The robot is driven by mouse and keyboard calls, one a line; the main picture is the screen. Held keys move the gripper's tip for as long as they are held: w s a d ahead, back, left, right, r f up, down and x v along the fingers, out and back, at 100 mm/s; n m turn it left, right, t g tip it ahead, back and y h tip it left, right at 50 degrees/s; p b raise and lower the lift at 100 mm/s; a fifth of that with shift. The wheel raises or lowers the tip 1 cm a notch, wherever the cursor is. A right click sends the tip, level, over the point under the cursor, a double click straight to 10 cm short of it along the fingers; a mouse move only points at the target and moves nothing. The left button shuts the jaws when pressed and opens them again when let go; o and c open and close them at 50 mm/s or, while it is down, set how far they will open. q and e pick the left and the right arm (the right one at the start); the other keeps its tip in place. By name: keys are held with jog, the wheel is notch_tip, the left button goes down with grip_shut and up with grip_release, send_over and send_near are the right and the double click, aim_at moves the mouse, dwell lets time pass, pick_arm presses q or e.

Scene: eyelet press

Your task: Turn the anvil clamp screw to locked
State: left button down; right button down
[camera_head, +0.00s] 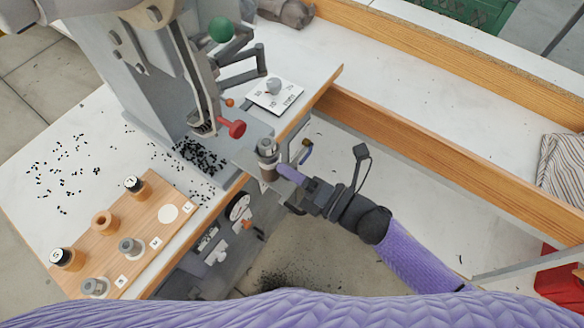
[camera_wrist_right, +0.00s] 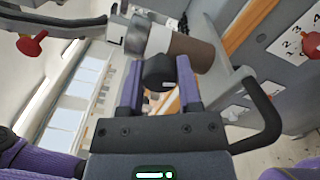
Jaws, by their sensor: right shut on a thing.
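The anvil (camera_head: 268,151), a short grey upright cylinder with a brown lower part, stands at the press's front edge, below the press arm. In the right wrist view the anvil (camera_wrist_right: 195,52) lies across the top of the picture. A dark round knob, the clamp screw (camera_wrist_right: 159,72), sits at its side. My right gripper (camera_head: 283,170) is at the anvil's right side. In the right wrist view the gripper (camera_wrist_right: 158,82) has its two purple fingers on either side of the knob, shut on it. In the head view the knob is hidden by the gripper. My left gripper is not in view.
A red ball handle (camera_head: 237,128) is close above the anvil. A dial card (camera_head: 275,95) with a grey knob lies behind it. A wooden board (camera_head: 140,240) with several dies is at the lower left. A wooden rail (camera_head: 400,150) runs to the right.

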jog(key=m+p, duration=0.1)
jog(key=m, duration=0.5)
jog(key=shift+m+p, duration=0.3)
jog(key=m+p, duration=0.1)
jog(key=m, duration=0.3)
jog(key=shift+m, duration=0.4)
jog(key=m+p, duration=0.1)
jog(key=m, duration=0.3)
jog(key=shift+t+h, duration=0.3)
jog(key=m, duration=0.5)
jog(key=shift+p, duration=0.4)
jog(key=shift+m, duration=0.9)
